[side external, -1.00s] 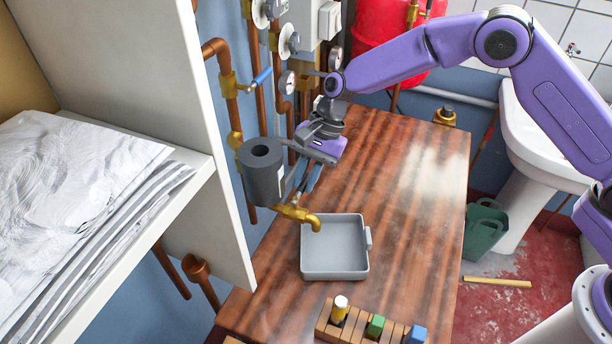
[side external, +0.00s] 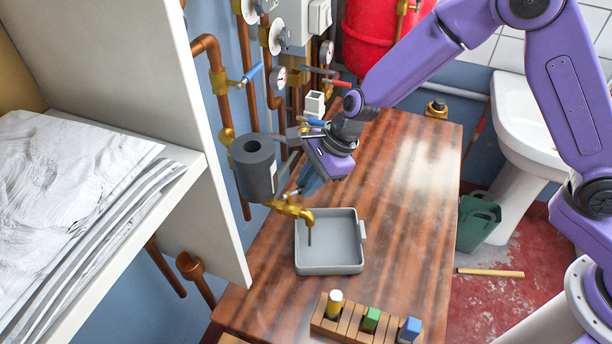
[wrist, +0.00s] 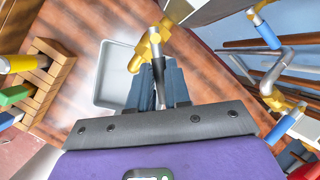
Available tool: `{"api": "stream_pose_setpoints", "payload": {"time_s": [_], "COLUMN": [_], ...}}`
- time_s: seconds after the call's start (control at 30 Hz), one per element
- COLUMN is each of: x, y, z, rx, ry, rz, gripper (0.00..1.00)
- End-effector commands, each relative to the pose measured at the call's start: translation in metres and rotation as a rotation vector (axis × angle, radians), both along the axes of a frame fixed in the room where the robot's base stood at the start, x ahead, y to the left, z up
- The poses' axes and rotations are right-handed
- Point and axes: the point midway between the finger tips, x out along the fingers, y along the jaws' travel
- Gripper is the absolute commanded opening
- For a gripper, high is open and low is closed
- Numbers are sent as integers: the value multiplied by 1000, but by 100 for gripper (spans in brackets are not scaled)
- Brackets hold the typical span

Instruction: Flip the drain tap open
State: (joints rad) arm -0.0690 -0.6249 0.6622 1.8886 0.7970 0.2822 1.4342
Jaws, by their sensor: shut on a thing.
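The brass drain tap (side external: 291,208) sticks out from the wall pipework below a dark grey cylinder (side external: 254,168). It also shows in the wrist view (wrist: 149,48), just beyond my fingertips. My gripper (side external: 300,189) reaches down from above the tap. A thin dark stream (side external: 309,237) hangs from the spout over the grey tray (side external: 352,268). The lever is largely hidden in the side view.
A wooden rack (side external: 351,327) with yellow, green and blue pieces stands at the table's front. Copper pipes with gauges and valves line the wall behind my gripper. A white shelf panel (side external: 213,180) stands at left.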

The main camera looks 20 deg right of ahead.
Motion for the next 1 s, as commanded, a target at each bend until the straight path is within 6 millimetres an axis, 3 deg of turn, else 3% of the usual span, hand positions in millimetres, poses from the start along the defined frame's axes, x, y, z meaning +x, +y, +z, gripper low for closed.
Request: {"api": "stream_pose_setpoints", "payload": {"time_s": [0.3, 1.0], "x": [-9, -18], "y": [1, 4], "z": [0, 0], "rx": [0, 0], "ry": [1, 1], "rz": [-204, -415], "gripper": [0, 0]}}
